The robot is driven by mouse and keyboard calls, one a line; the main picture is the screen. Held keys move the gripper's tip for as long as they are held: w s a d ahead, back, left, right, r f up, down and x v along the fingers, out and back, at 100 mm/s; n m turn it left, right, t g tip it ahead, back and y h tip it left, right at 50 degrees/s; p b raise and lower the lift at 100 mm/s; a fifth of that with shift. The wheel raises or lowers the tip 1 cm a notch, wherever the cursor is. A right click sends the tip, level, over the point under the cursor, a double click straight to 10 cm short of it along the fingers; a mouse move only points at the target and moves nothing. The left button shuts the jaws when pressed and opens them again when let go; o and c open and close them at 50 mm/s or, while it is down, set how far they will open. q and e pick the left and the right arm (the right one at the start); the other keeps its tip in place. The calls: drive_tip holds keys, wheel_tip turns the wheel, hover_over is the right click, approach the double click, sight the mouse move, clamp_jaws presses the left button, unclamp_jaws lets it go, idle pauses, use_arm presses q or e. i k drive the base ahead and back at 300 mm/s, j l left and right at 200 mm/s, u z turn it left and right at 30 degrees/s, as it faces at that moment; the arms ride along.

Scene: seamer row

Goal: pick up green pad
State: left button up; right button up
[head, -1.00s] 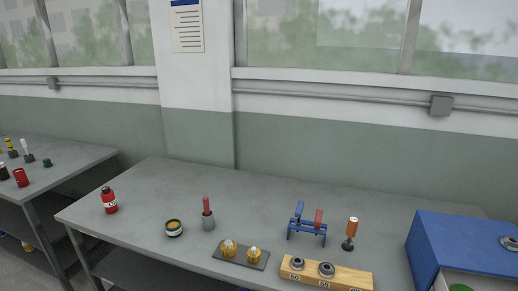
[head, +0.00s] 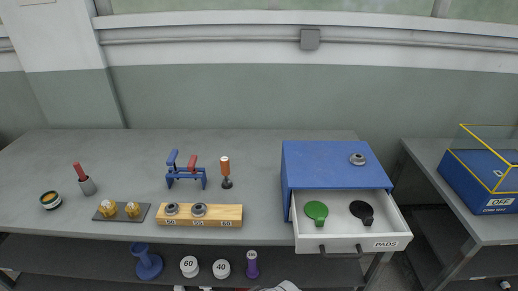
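The green pad (head: 316,211) is a round green disc with a darker handle-like part. It lies in the left part of an open white drawer (head: 330,243) labelled PADS. The drawer sticks out of the front of a blue cabinet (head: 325,165) on the bench. A black pad (head: 362,210) lies to its right in the same drawer, apart from it. Neither of my grippers can be made out in the head view. A small pale shape at the bottom edge is too cut off to identify.
A loose metal ring (head: 357,159) sits on the cabinet top. Left of the cabinet stand a wooden block (head: 230,215) with rings, an orange-handled tool (head: 225,170) and a blue rack (head: 187,173). A glass-walled blue box (head: 485,185) marked OFF stands on the right bench.

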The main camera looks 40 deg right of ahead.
sight(316, 212)
drive_tip(key=k+l, duration=0.15)
drive_tip(key=l, duration=0.2)
drive_tip(key=k+l, duration=0.1)
drive_tip(key=l, duration=0.3)
drive_tip(key=k+l, duration=0.15)
drive_tip(key=l, duration=0.2)
drive_tip(key=k+l, duration=0.1)
drive_tip(key=l, duration=0.25)
drive_tip(key=k+l, duration=0.15)
drive_tip(key=l, duration=0.25)
drive_tip(key=k+l, duration=0.15)
drive_tip(key=l, duration=0.2)
drive_tip(key=k+l, duration=0.1)
drive_tip(key=l, duration=0.25)
drive_tip(key=k+l, duration=0.15)
drive_tip(key=l, duration=0.25)
drive_tip(key=i+j, duration=0.15)
drive_tip(key=j, duration=0.15)
drive_tip(key=i+j, duration=0.15)
drive_tip(key=j, duration=0.15)
